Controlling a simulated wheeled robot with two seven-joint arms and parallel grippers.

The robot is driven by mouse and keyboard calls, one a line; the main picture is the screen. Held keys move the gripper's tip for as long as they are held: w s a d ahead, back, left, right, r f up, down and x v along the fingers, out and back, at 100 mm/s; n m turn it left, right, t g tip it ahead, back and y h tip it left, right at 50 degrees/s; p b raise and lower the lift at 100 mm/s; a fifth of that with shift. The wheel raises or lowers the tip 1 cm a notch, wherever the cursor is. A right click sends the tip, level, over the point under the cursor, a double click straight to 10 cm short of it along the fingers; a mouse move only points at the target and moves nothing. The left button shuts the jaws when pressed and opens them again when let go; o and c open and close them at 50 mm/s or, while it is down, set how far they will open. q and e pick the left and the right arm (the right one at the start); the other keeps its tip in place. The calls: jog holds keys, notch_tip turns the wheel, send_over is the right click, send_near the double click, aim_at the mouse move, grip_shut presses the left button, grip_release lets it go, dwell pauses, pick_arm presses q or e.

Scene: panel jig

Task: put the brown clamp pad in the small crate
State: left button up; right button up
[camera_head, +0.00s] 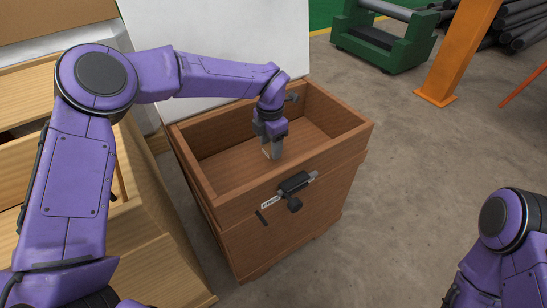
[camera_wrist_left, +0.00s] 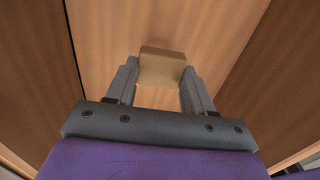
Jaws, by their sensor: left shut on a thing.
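A wooden crate (camera_head: 293,207) stands on the floor in the middle of the head view, open at the top. My left gripper (camera_head: 268,153) points down inside the crate's opening. In the left wrist view my left gripper (camera_wrist_left: 160,80) is shut on the brown clamp pad (camera_wrist_left: 162,66), a tan block between its two fingertips. Wooden crate surfaces (camera_wrist_left: 105,35) fill the background there. In the head view the pad is mostly hidden by the fingers. I cannot tell whether the pad touches the crate floor. My right gripper is not in view; only part of my right arm shows.
A dark latch (camera_head: 294,184) sticks out from the crate's front. A pale wooden structure (camera_head: 160,250) stands close on the left, and a white panel (camera_head: 220,45) rises behind. An orange post (camera_head: 460,55) and a green stand (camera_head: 385,45) are at the back right. The floor (camera_head: 400,170) right of the crate is clear.

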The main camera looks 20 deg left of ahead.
pick_arm(q)
jog(key=shift+w+d+f, duration=0.15)
jog(key=shift+w+f, duration=0.1)
jog(key=shift+f, duration=0.15)
notch_tip(320, 180, down, 3)
jog(key=shift+w+f+b, duration=0.1)
jog(key=shift+f+b, duration=0.1)
jog(key=shift+b, duration=0.4)
jog(key=shift+r, duration=0.15)
jog(key=o, duration=1)
jog(key=shift+o, duration=0.2)
notch_tip(320, 180, up, 12)
jog(key=p, duration=0.4)
